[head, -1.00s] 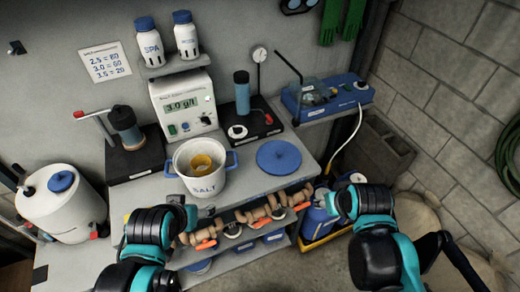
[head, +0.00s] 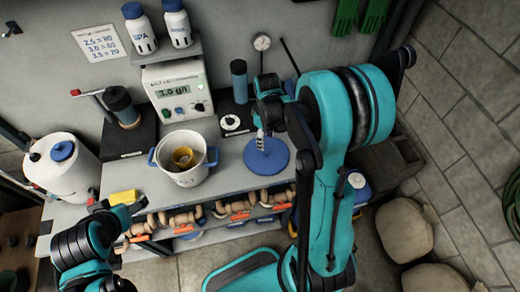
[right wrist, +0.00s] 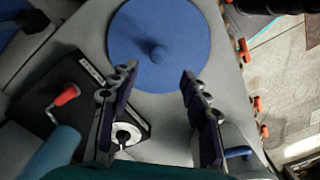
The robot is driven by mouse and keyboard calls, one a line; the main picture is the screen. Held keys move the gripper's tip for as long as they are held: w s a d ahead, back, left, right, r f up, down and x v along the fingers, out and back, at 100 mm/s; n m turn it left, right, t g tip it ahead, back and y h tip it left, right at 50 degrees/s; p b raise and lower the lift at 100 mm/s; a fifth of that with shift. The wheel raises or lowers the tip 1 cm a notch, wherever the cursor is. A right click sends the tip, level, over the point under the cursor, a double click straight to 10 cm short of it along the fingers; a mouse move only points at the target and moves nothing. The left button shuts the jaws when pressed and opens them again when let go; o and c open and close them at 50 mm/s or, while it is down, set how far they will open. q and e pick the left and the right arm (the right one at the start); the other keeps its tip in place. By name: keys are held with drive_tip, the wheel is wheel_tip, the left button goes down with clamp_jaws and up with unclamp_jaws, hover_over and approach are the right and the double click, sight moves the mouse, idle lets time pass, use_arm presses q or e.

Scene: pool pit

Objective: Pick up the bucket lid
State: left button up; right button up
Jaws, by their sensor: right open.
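The bucket lid is a round blue disc (head: 272,163) lying flat on the grey bench, to the right of the white bucket (head: 187,176). In the right wrist view the lid (right wrist: 185,40) shows its round centre knob. My right gripper (head: 260,138) is above the lid and points down at it. In the right wrist view its two fingers (right wrist: 156,80) are spread and empty, with the knob just beyond the gap between them. The right arm hides what is to the right of the lid. My left gripper (head: 128,212) is low at the left, near the bench front, its jaws unclear.
A photometer-like box reading 3.0 (head: 177,92) stands behind the bucket. A dark stand with a red-handled tool (head: 122,108) is at the left. A white canister (head: 62,165) stands far left. Brown valve pipes (head: 240,207) run under the bench's front edge.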

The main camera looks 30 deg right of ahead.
sight(267, 150)
drive_tip(key=f+b, duration=0.1)
drive_tip(key=f, duration=0.5)
drive_tip(key=shift+d+f+b, duration=0.2)
drive_tip(key=shift+f+b, duration=0.15)
drive_tip(key=shift+s, duration=0.1)
drive_tip(key=shift+c, duration=0.2)
clamp_jaws()
